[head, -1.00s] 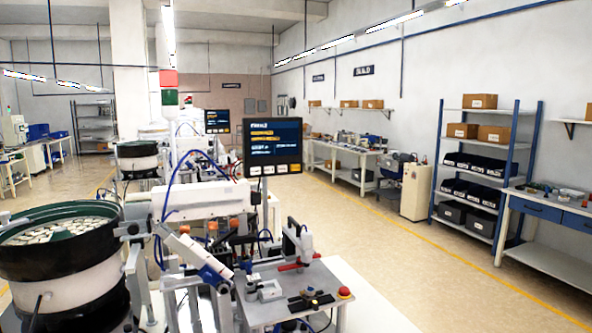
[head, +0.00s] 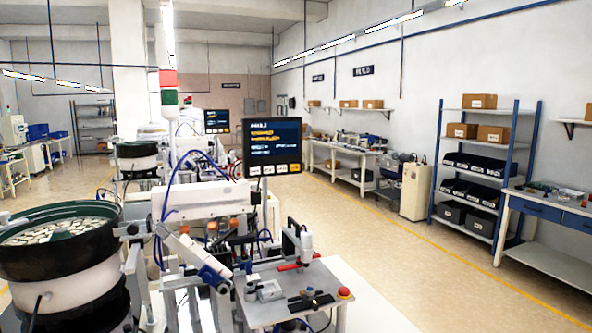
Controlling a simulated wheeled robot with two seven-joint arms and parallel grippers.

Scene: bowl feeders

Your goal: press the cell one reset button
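The nearest cell has a dark control panel (head: 272,146) on a post, its screen lit with blue and yellow lines. A row of small pale buttons (head: 268,169) runs along its lower edge; their labels are too small to read. A red mushroom-shaped button (head: 344,292) sits on the right front corner of the cell's grey worktable (head: 275,312). I cannot tell which button is the cell one reset. Neither of my grippers can be made out in this view, and nothing is seen touching the buttons.
A black bowl feeder (head: 60,250) full of pale parts stands at the left. Small fixtures (head: 268,290) and a black clamp (head: 310,300) occupy the worktable. A second panel (head: 217,121) stands farther back. Open floor (head: 400,255) lies to the right, before a blue-framed shelf (head: 514,160).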

